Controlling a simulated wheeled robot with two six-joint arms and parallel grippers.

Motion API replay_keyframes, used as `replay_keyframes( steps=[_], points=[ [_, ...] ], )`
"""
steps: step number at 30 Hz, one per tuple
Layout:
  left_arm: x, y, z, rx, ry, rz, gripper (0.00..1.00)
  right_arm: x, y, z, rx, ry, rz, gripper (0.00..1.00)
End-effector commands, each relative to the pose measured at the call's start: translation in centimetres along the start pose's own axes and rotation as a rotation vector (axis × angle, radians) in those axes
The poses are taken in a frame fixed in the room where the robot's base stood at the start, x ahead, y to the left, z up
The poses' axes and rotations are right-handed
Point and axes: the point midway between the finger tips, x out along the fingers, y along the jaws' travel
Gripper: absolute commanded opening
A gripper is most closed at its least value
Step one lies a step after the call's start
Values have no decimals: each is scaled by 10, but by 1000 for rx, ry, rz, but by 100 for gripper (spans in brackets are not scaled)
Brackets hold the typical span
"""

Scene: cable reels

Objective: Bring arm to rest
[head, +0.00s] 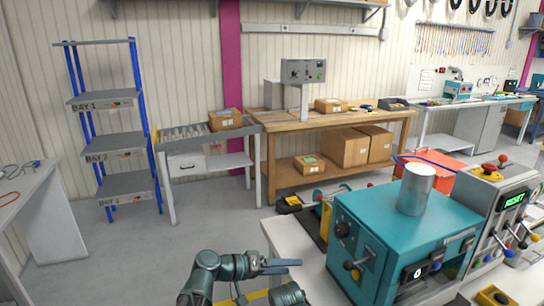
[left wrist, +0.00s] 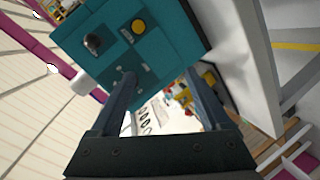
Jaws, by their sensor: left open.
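My left gripper (head: 283,266) shows in the head view at the lower middle, in front of the white bench and left of the teal machine (head: 385,215). Its jaws are open and nothing is between them. In the left wrist view the two fingers (left wrist: 160,78) stand apart, with the teal machine (left wrist: 160,25) beyond them, seen tilted. A gap of air seems to lie between fingers and machine, but its size is hard to tell. A rounded dark link of mine shows at the bottom edge of the head view. My right gripper is not in view.
A grey metal cylinder (head: 416,188) stands on the teal machine. A control box (head: 490,205) with a green RESET display is to its right. A wooden workbench (head: 330,123) with boxes, a roller table (head: 185,134) and a blue-framed shelf (head: 103,103) stand behind. Open floor lies at left centre.

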Motion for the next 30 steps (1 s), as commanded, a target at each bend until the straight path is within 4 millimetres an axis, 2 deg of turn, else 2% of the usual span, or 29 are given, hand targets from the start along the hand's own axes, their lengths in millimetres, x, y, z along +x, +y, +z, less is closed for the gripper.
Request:
replay_keyframes(
  steps=[1,3,5,9,12,18,21,30],
  points=[
    [-6,-16,19,-1,-55,-83,80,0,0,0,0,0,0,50],
    [-16,-43,42,-9,-137,-216,80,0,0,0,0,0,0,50],
    [-29,-66,60,-19,-201,-333,80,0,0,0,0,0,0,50],
    [-68,-112,95,-52,-319,-598,80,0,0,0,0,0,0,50],
    [-97,-135,110,-74,-374,-757,80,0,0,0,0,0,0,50],
    [-152,-164,130,-116,-439,-1022,80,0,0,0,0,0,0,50],
    [-180,-173,136,-135,-459,-1146,80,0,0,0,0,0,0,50],
    [-137,-107,156,8,-634,-1139,80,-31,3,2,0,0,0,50]
  ],
)
